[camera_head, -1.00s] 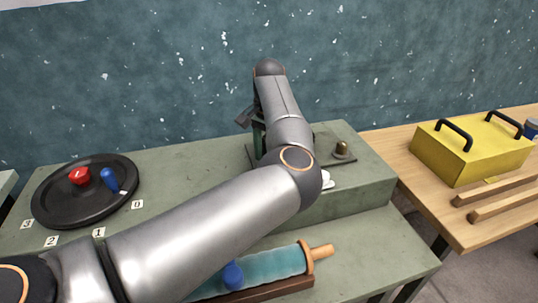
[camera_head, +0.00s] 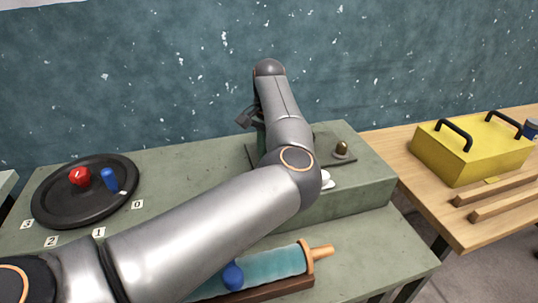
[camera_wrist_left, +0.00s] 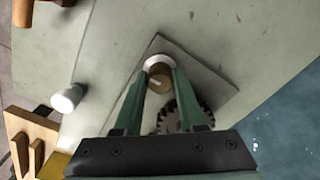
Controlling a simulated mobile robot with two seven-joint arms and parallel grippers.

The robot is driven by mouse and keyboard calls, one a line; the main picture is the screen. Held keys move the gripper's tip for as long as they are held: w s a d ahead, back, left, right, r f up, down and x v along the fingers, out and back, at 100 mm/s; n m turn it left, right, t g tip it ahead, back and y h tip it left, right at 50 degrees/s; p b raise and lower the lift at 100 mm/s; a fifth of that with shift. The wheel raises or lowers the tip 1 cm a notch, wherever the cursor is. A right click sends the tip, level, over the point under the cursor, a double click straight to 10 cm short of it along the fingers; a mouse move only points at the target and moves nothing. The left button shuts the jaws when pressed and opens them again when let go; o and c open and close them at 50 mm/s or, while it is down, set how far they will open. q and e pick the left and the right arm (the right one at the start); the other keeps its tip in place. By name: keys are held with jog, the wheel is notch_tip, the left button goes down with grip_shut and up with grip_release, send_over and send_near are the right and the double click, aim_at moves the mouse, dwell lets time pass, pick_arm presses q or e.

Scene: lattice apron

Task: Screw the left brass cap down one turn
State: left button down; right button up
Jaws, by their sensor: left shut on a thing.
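In the left wrist view, the two green fingers of my left gripper (camera_wrist_left: 160,86) are shut on a brass cap (camera_wrist_left: 159,76). A white ring (camera_wrist_left: 157,61) shows beside the cap, over a grey plate (camera_wrist_left: 208,78). In the head view my left gripper (camera_head: 246,118) is mostly hidden behind my own arm, and the held cap is hidden too. A second brass cap (camera_head: 342,148) stands free on the right part of the plate (camera_head: 325,141). My right gripper is in neither view.
A white knob (camera_wrist_left: 68,98) stands apart. A black turntable (camera_head: 75,212) with red (camera_head: 80,177) and blue (camera_head: 109,179) knobs is at left. A yellow box (camera_head: 470,153) stands on the wooden table (camera_head: 385,143).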

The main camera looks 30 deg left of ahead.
pick_arm(q)
jog(key=shift+m, duration=0.3)
